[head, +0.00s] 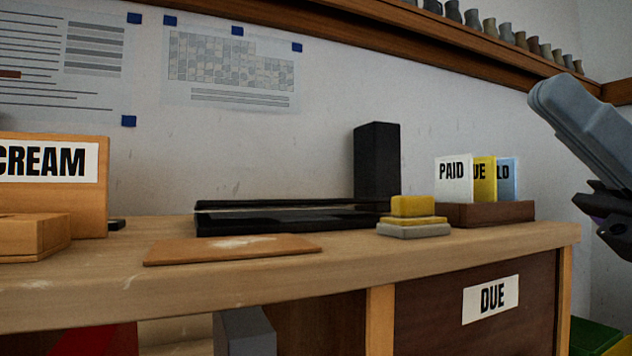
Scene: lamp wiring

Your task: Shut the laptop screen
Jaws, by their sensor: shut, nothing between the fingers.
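The laptop (290,222) is a flat black slab on the wooden desk, left of the middle in the head view. Its dark upper part lies low and almost level over the base, with a thin pale line between them. I cannot tell from this low angle whether the lid is fully down. My gripper (588,197) is at the right edge of the view, partly cut off by the frame. It is shut and empty, well apart from the laptop, to the right of the desk's end.
A brown mat (232,250) lies in front of the laptop. A yellow and grey stack (412,231), a black upright box (377,165) and a card tray (485,214) stand to the right. A wooden CREAM box (95,200) is at left. A shelf runs above.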

